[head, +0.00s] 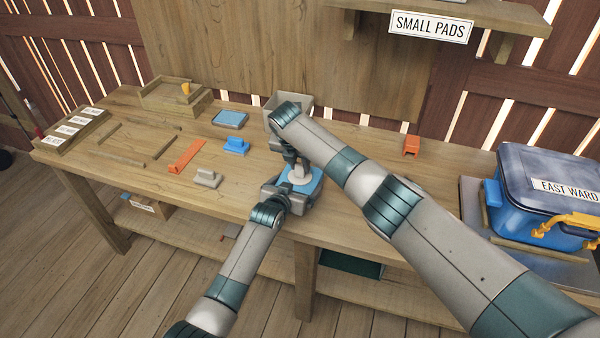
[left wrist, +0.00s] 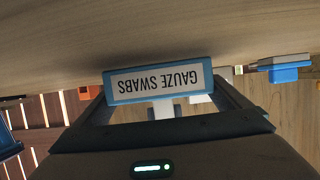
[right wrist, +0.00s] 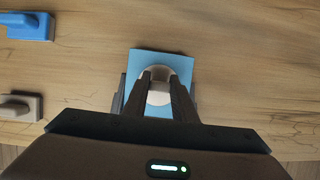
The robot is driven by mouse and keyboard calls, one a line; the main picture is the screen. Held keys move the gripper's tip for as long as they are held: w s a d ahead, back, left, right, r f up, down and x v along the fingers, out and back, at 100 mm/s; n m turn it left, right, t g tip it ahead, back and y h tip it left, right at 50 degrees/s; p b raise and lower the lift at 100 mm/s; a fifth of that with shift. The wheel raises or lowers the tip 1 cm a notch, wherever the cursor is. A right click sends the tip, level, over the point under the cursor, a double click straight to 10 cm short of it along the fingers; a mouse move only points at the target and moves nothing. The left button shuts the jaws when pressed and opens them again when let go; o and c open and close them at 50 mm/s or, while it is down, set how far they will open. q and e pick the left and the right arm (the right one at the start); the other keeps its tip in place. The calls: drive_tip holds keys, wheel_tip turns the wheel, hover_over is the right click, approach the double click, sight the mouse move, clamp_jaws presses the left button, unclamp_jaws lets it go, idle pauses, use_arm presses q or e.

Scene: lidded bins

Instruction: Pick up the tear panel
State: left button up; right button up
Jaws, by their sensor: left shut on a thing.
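A blue box (head: 312,186) is over the front edge of the table; in the left wrist view its white label (left wrist: 158,82) reads GAUZE SWABS upside down. My left gripper (head: 287,187) is shut on this box. On its top is a pale round part (head: 300,174), seen from above in the right wrist view (right wrist: 157,88); I cannot tell whether it is the tear panel. My right gripper (right wrist: 160,80) is above the box, its two dark fingers around the pale part. Whether they grip it is unclear.
On the table lie a blue handled block (head: 236,146), a grey block (head: 207,178), an orange strip (head: 187,156), a blue-topped tray (head: 230,118) and an orange piece (head: 411,146). A pale open bin (head: 305,104) stands behind my right arm.

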sight(300, 164)
drive_tip(key=shift+c, duration=1)
use_arm(q)
drive_tip(key=shift+f, duration=0.1)
use_arm(e)
drive_tip(key=shift+r, duration=0.15)
wheel_tip(300, 164, up, 10)
drive_tip(key=shift+f, duration=0.1)
use_arm(q)
drive_tip(key=o, duration=0.9)
drive_tip(key=shift+o, duration=0.2)
drive_tip(key=shift+s, duration=0.1)
drive_tip(key=shift+v, duration=6)
